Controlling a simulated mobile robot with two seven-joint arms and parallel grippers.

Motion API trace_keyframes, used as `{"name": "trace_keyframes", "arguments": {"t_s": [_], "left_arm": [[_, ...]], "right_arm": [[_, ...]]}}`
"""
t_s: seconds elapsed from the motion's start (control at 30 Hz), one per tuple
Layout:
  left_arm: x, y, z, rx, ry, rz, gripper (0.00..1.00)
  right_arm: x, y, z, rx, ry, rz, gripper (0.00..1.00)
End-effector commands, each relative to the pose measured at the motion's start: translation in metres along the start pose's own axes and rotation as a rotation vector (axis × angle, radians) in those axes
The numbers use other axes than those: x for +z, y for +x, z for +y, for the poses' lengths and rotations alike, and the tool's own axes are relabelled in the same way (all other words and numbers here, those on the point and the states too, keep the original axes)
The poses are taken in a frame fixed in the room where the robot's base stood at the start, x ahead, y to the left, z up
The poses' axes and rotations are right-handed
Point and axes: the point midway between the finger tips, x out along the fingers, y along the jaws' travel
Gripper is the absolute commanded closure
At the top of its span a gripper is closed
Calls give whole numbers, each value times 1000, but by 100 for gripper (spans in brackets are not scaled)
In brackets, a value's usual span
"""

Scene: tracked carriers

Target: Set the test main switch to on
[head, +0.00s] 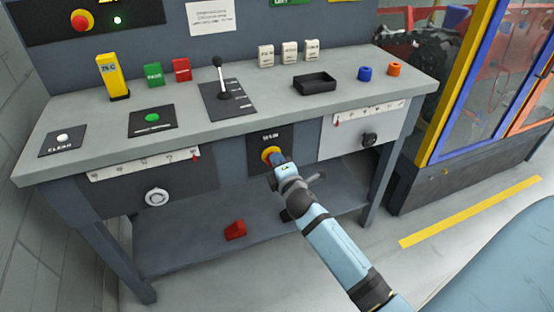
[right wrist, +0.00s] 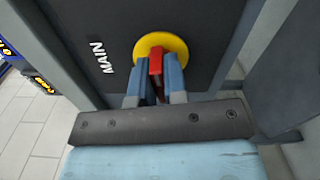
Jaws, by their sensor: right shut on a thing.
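The main switch has a yellow disc (right wrist: 176,45) with a red handle (right wrist: 155,64), set in a dark panel marked MAIN. In the head view the yellow disc (head: 268,152) shows on the bench front, and the handle is hidden behind my right gripper (head: 277,159). In the right wrist view my right gripper (right wrist: 157,80) has its two blue-grey fingers closed on either side of the red handle. The handle's pointing against any on or off marks cannot be read. My left gripper is not in view.
The grey bench top (head: 225,130) carries a lever (head: 220,75), coloured blocks, a black tray (head: 314,83) and blue and orange rings. A dial (head: 157,197) and a dark knob (head: 369,139) sit on the front. A red block (head: 235,230) lies on the lower shelf.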

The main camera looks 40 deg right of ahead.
Motion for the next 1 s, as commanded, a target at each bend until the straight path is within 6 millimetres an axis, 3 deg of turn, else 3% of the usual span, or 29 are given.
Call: {"name": "trace_keyframes", "arguments": {"t_s": [0.3,0.87,0.9,1.0], "left_arm": [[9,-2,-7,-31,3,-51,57],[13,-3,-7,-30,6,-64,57],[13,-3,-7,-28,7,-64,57],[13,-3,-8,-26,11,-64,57]], "right_arm": [[0,0,0,-1,131,-1,100],[0,0,-1,0,159,-1,100],[0,0,-1,0,159,-1,83],[0,0,-1,0,159,0,62]]}}
